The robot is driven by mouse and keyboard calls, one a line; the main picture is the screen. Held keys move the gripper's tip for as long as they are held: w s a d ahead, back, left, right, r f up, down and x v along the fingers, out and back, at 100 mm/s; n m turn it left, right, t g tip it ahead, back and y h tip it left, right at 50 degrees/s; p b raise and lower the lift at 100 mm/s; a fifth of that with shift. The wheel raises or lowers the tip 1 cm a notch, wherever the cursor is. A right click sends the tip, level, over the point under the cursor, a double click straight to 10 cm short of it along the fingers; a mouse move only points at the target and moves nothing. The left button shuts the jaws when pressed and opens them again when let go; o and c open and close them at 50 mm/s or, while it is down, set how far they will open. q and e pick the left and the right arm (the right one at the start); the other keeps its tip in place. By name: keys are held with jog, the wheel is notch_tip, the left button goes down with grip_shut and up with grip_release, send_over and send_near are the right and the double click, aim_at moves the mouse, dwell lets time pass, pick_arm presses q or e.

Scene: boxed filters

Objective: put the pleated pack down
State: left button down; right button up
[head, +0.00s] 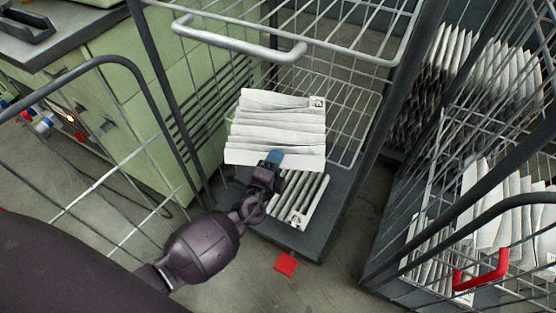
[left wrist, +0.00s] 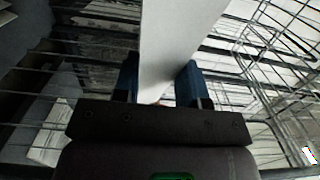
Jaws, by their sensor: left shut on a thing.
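A white pleated pack (head: 276,128) is held by my left gripper (head: 273,158), which grips its near edge with blue fingertips. In the left wrist view the pack (left wrist: 172,45) stands between the two blue fingers of the gripper (left wrist: 160,85), shown edge-on. Another pleated pack (head: 299,198) lies lower, on the dark base of the wire cart, partly hidden by the held pack and my gripper. I cannot tell whether the held pack touches anything beneath it. My right gripper is not in view.
The wire cart has a grey handle bar (head: 240,40) and dark posts around the pack. Another cage cart (head: 385,262) at right holds several white packs and has a red latch (head: 482,272). A green cabinet (head: 125,95) stands at left. A red square (head: 286,263) lies on the floor.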

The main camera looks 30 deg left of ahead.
pick_arm(q)
jog(key=shift+r, duration=0.15)
jog(key=shift+f, duration=0.3)
jog(key=c, duration=1.1)
grip_release()
jog(key=o, duration=0.4)
jog(key=shift+r, duration=0.1)
